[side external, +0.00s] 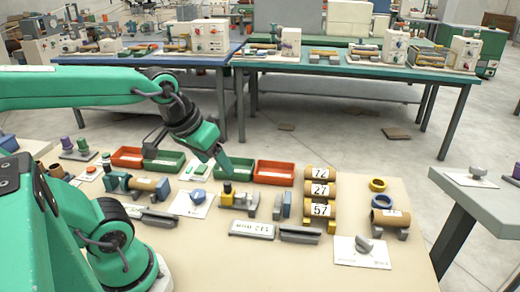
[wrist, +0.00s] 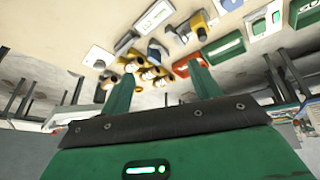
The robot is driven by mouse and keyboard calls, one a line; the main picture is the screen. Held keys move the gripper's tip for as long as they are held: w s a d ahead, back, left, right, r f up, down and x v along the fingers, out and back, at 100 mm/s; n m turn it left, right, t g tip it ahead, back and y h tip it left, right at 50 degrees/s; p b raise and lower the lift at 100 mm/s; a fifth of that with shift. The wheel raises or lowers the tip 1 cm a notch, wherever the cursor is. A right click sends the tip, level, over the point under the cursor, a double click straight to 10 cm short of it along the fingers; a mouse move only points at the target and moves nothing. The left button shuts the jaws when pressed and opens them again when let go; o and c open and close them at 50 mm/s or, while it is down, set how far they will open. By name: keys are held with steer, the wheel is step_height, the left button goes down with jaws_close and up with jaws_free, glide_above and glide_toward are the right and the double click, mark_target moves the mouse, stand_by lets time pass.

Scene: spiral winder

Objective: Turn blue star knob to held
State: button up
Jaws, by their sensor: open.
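The blue star knob (side external: 198,196) sits on a white plate in the middle of the bench in the side view. A blue knob on a white plate (wrist: 230,4) shows at the top edge of the wrist view; its pointer setting is too small to read. My gripper (side external: 225,168) is above the bench, up and to the right of the knob and apart from it. In the wrist view its two green fingers (wrist: 161,87) are spread with nothing between them.
Right of the knob stands a yellow and grey fixture (side external: 228,196). Red (side external: 273,172) and green (side external: 236,169) trays line the back. Numbered brown rolls (side external: 320,190) and a grey knob on a plate (side external: 363,245) are at right. A display (side external: 252,229) lies in front.

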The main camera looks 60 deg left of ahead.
steer(key=w+a+f+n+g, duration=0.3)
steer(key=a+f+n, duration=0.5)
steer(key=n, duration=0.5)
steer(key=n+g, duration=0.2)
steer(key=n, duration=0.8)
glide_toward(198, 193)
steer(key=shift+d+f, duration=0.1)
steer(key=shift+d, duration=0.1)
steer(key=shift+s+a+f+n, duration=0.1)
steer(key=shift+a+f+n, duration=0.25)
steer(key=shift+n, duration=0.15)
steer(key=shift+f, duration=3.9)
steer(key=c, duration=1)
